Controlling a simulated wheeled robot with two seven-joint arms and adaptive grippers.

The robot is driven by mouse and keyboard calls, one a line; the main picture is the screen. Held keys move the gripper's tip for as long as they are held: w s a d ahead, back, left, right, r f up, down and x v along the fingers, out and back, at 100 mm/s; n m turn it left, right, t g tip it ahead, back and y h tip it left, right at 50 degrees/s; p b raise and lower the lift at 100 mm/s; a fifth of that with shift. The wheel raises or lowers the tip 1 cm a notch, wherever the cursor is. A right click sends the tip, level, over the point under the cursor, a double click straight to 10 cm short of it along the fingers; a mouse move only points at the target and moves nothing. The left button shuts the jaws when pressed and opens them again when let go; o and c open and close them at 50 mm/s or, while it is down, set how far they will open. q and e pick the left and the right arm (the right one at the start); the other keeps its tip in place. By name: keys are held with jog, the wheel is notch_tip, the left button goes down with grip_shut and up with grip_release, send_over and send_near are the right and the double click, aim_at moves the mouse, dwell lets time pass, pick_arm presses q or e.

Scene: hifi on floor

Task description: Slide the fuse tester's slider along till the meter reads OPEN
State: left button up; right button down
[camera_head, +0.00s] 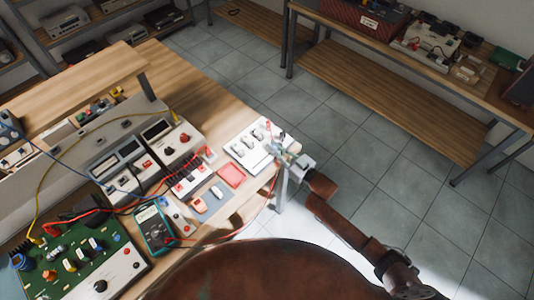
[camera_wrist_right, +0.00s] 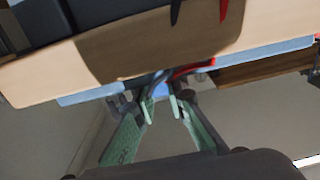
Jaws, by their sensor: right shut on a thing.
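A white panel (camera_head: 250,146) with several knob-like parts on top stands at the table's right edge; I take it for the fuse tester. My right gripper (camera_head: 285,153) is at its right end and shut on a small part, seemingly the slider. In the right wrist view, the fingertips (camera_wrist_right: 161,102) close around a small bluish piece (camera_wrist_right: 160,92) beneath a red lead (camera_wrist_right: 192,69). The fingers hide most of the part. A teal handheld meter (camera_head: 153,228) lies on the table; its reading is too small to tell. My left gripper is not in view.
A red lead runs along the table edge near my right arm. A red square tray (camera_head: 231,176), a box with black switches (camera_head: 190,180) and a green circuit board (camera_head: 75,260) crowd the table. The tiled floor (camera_head: 370,165) to the right is clear.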

jog(key=shift+w+d, duration=0.1)
jog(key=shift+d, duration=0.1)
jog(key=c, duration=2.2)
grip_release()
jog(key=shift+o, duration=1.3)
jog(key=shift+a, duration=0.1)
jog(key=v, duration=1.2)
